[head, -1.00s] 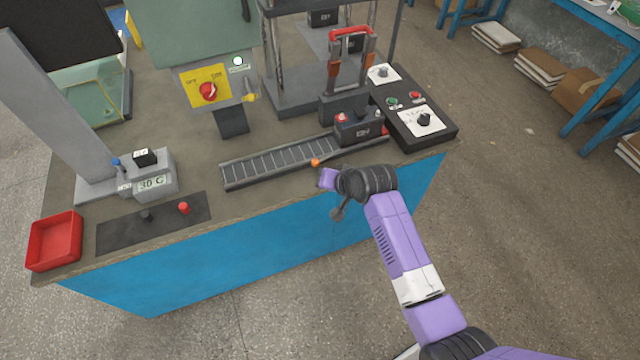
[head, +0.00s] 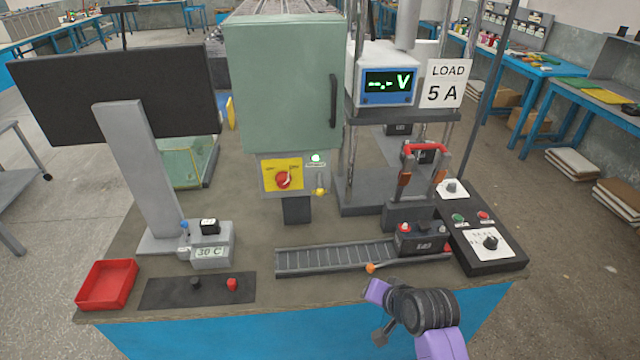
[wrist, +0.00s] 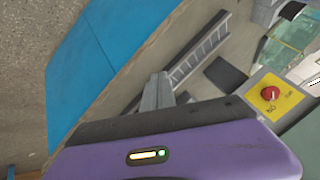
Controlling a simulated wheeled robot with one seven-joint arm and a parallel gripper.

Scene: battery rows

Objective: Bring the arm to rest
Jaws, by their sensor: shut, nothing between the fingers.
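My purple and black arm reaches in from the lower right in the head view, with my gripper (head: 380,336) just over the front edge of the bench (head: 330,301). In the wrist view my gripper (wrist: 157,92) shows as grey fingers, shut with nothing between them. The fingers point toward the bench edge and the roller rail and touch nothing that I can see.
A roller rail (head: 335,260) with an orange knob (head: 370,267) lies close behind my gripper. A battery (head: 424,240) sits at its right end. A control box (head: 484,242) stands right, a green cabinet (head: 283,85) behind, a red tray (head: 106,285) far left. Open floor lies in front.

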